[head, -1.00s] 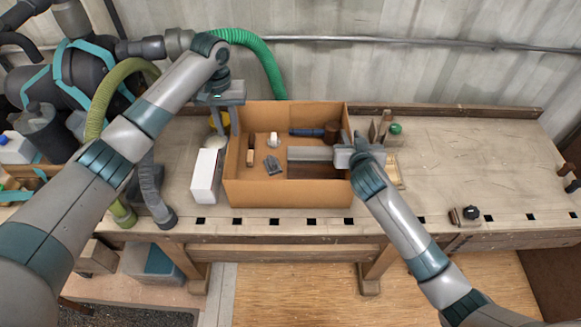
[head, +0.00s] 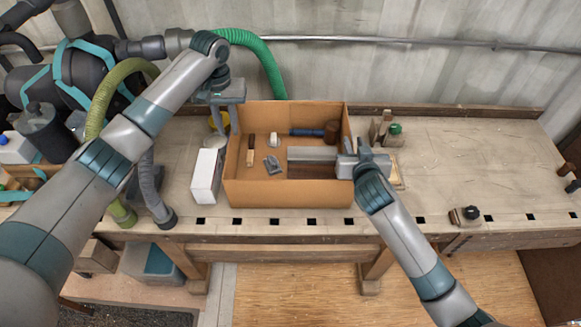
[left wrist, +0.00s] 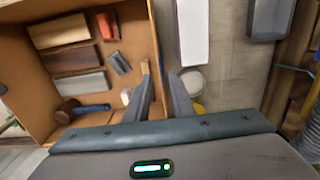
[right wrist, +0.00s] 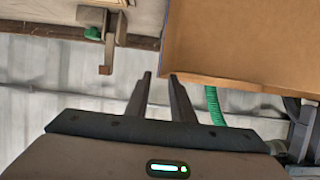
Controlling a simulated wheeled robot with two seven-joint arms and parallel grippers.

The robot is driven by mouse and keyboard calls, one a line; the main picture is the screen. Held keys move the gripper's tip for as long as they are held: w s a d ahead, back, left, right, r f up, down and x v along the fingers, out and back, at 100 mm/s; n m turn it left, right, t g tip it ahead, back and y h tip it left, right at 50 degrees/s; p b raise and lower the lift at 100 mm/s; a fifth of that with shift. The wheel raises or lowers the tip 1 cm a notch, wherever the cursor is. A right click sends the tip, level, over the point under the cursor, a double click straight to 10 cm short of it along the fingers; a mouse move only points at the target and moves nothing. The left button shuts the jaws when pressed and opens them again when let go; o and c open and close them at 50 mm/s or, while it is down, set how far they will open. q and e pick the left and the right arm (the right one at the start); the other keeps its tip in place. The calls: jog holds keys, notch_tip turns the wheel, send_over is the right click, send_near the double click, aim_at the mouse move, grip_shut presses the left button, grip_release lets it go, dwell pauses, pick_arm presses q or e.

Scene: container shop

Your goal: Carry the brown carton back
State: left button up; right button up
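The brown carton (head: 290,194) stands open and upright on the workbench, with several things inside. My left gripper (head: 232,122) is at its left wall. In the left wrist view the fingers (left wrist: 161,78) are apart, one on each side of that wall; a gap shows between them. My right gripper (head: 352,158) is at the carton's right wall. In the right wrist view its fingers (right wrist: 160,75) are apart near a corner of the carton (right wrist: 240,45); whether they straddle the wall is unclear.
The carton holds a mallet (head: 331,131), a grey block (head: 312,154) and small pieces. A white box (head: 206,175) stands close on its left. A wooden tool with a green knob (head: 395,129) is on its right. The workbench (head: 470,160) is mostly clear further right.

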jog(key=v, duration=0.7)
jog(key=shift+s+r, duration=0.1)
dwell(0.5)
